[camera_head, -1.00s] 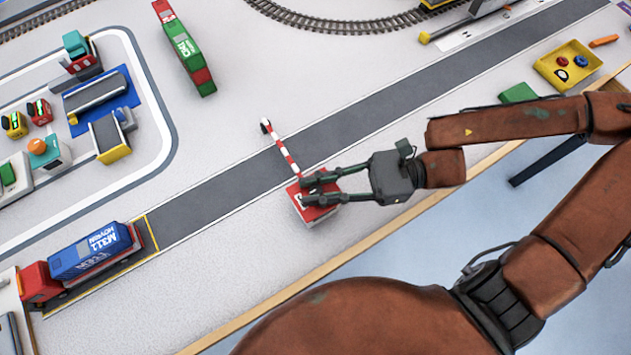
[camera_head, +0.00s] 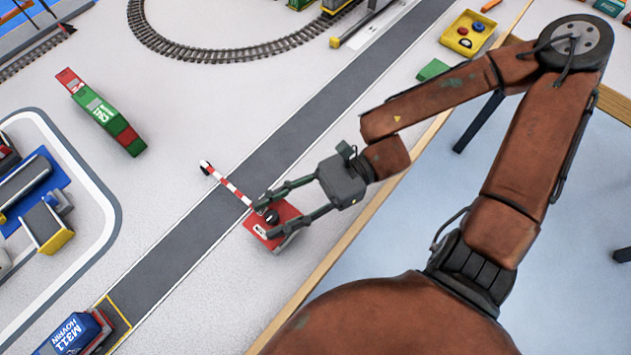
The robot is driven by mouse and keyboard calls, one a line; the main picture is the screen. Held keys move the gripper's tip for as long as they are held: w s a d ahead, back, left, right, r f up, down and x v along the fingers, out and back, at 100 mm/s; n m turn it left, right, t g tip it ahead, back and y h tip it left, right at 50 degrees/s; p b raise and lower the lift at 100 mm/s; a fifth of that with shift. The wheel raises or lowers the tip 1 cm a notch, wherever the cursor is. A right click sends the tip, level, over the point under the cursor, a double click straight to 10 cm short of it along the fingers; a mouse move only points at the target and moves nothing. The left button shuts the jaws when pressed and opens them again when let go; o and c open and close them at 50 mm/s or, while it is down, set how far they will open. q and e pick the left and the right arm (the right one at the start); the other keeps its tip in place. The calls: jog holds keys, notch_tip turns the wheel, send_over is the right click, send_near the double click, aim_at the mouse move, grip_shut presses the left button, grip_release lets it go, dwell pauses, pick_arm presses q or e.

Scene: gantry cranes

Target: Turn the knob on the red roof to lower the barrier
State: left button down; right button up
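The small booth with a red roof (camera_head: 285,209) stands beside the road, on the side nearer the table edge. A round black knob (camera_head: 271,217) sits on its roof. My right gripper (camera_head: 266,221) is at the roof with its two fingers apart, one on each side of the knob. I cannot tell whether either finger touches it. The red and white striped barrier (camera_head: 229,186) reaches from the booth across the picture of the road, its dark tip past the far edge. Its height above the road is hard to tell. My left gripper is not in view.
The grey road (camera_head: 300,150) runs diagonally past the booth. A blue and red truck (camera_head: 78,334) is at lower left, and a green and red container vehicle (camera_head: 105,112) stands beyond the road. A green block (camera_head: 433,70) and yellow tray (camera_head: 457,43) lie at upper right.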

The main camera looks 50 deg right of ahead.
jog(key=v, duration=1.1)
jog(key=shift+d, duration=0.3)
